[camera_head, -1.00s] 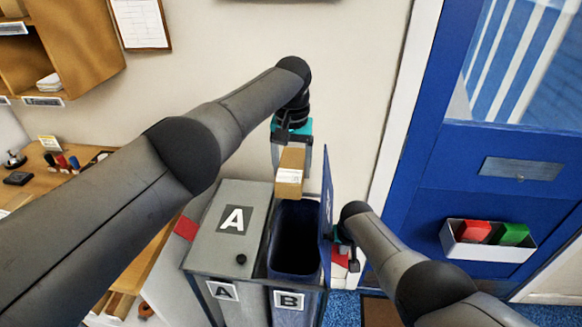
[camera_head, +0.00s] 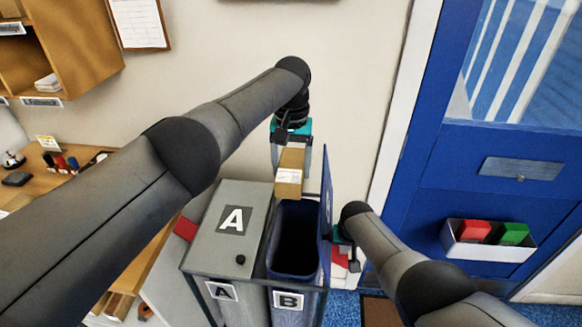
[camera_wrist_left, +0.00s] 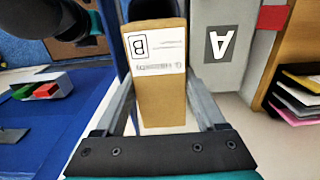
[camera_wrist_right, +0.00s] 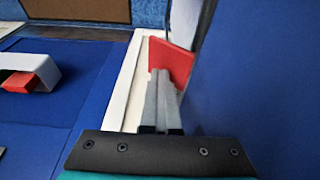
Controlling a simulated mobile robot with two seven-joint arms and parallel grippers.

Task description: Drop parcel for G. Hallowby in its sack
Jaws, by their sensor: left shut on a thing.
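A brown cardboard parcel (camera_head: 289,184) is in my left gripper (camera_head: 291,165), which is shut on it from both sides. The parcel hangs above the open mouth of the dark sack bin marked B (camera_head: 297,240). Its blue lid (camera_head: 326,215) stands upright on the right side. My right gripper (camera_head: 343,246) is beside the lid's outer face; its fingers look closed together and empty in the right wrist view (camera_wrist_right: 162,100).
The grey bin A (camera_head: 228,255) with its lid shut stands left of bin B. A wooden desk (camera_head: 40,190) with stamps is at the left. A blue door (camera_head: 480,200) with a tray of red and green blocks (camera_head: 485,240) is at the right. The wall is behind the bins.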

